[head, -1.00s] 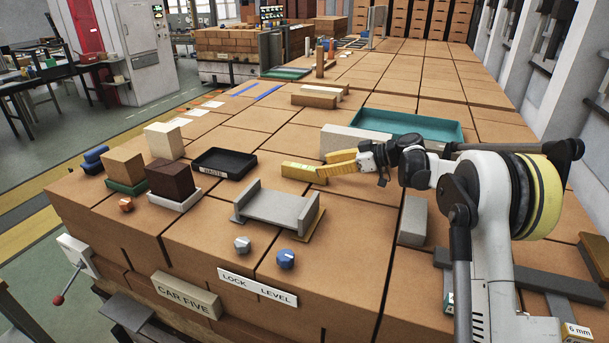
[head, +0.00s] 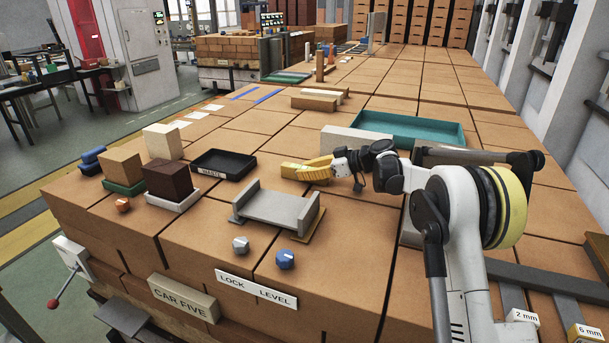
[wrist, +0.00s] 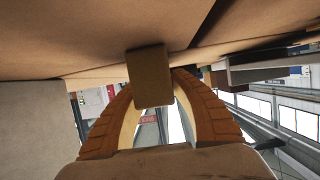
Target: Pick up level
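In the wrist view the level's end (wrist: 150,75) shows as a brownish block between the tips of my curved orange-brown fingers (wrist: 153,92). The fingertips are close to both sides of it and partly hidden behind it. I cannot tell whether they press on it. The level does not look lifted.
The grey fixture (head: 275,207) stands in front of the level, and a black tray (head: 224,175) is to its left. A long pale grey block (head: 355,141) and a green tray (head: 414,139) lie behind. A grey knob and a blue knob (head: 285,259) are at the front.

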